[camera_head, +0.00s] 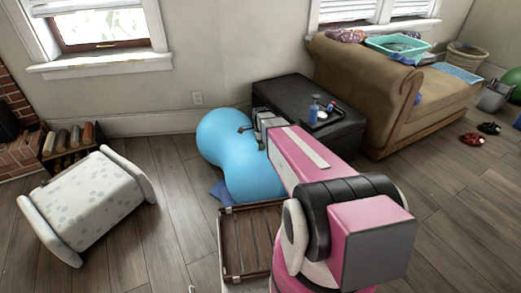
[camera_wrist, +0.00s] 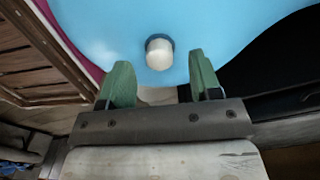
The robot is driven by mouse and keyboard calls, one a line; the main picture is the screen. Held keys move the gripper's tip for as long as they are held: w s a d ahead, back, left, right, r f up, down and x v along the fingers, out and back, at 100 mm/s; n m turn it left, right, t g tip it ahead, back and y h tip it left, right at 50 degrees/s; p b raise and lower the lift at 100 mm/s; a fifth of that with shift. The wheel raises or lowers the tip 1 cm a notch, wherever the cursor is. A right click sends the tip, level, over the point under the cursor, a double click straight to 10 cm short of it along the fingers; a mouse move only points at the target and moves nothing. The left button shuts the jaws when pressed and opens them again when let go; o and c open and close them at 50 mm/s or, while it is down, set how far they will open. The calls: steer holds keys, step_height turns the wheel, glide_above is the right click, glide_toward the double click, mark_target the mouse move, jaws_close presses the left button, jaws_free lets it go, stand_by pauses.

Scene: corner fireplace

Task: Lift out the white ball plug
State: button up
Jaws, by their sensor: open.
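The white ball plug (camera_wrist: 159,54) shows in the wrist view as a short, pale, rounded knob set in the side of the blue peanut-shaped ball (camera_wrist: 230,25). The blue ball also shows in the head view (camera_head: 222,133), on the floor beside the black ottoman. My gripper (camera_wrist: 160,78) is open, with its two green fingers apart and nothing between them. The plug appears just beyond the fingertips, roughly midway between them. I cannot tell the exact gap. In the head view my gripper (camera_head: 262,124) is by the ball's right side, and the plug is not visible there.
A black ottoman (camera_head: 283,92) with small bottles on it stands right behind the ball. A brown slatted wooden crate (camera_head: 248,243) is in front of the ball. A patterned white stool (camera_head: 95,205) lies at left. A tan couch (camera_head: 365,88) is at back right.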

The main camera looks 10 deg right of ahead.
step_height(320, 180, down, 2)
steer(key=c, duration=0.9)
steer(key=shift+r, duration=0.1)
steer(key=shift+c, duration=0.2)
